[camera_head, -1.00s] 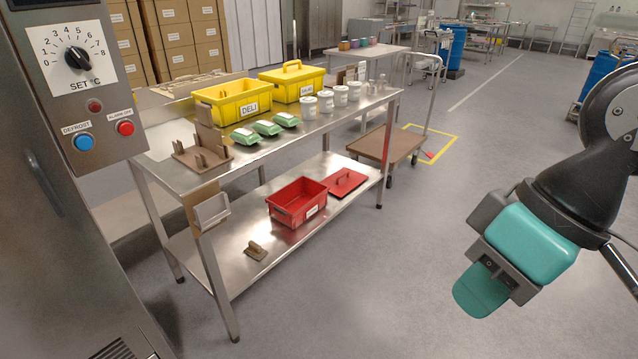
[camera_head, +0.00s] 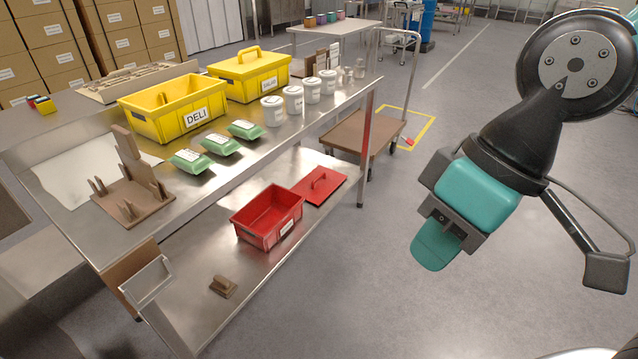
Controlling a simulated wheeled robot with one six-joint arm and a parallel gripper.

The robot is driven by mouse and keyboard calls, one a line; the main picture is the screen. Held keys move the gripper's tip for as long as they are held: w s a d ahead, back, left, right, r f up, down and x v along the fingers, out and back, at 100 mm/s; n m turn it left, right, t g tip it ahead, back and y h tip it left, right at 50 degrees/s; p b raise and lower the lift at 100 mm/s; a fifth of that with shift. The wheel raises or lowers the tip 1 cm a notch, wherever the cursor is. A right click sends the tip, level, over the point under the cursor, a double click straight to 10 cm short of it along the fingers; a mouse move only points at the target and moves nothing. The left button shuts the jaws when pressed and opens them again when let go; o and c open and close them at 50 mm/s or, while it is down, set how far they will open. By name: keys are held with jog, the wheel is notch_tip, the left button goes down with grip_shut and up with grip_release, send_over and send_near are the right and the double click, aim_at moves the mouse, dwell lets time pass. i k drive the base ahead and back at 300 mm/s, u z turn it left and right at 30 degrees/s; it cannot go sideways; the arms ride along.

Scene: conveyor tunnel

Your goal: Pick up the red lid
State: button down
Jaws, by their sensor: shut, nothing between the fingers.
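The red lid (camera_head: 322,187) is a flat plate with a raised handle on top. It lies on the lower shelf of the steel table, just right of and behind an open red crate (camera_head: 267,216). My gripper (camera_head: 437,245) is at the right of the view, over open floor, well apart from the lid and the table. Its teal fingers point down and to the left, and it is shut and empty.
The steel table's upper top (camera_head: 232,158) overhangs the shelf. It carries a yellow DELI crate (camera_head: 178,108), a yellow lidded crate (camera_head: 249,74), green packs (camera_head: 219,144), white tubs (camera_head: 293,99) and a brown rack (camera_head: 133,196). A brown block (camera_head: 223,286) lies on the shelf. A cart (camera_head: 362,131) stands behind.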

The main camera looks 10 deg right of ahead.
aim_at(321, 181)
jog(key=z, duration=0.85)
jog(key=i, duration=3)
jog(key=u, duration=2.4)
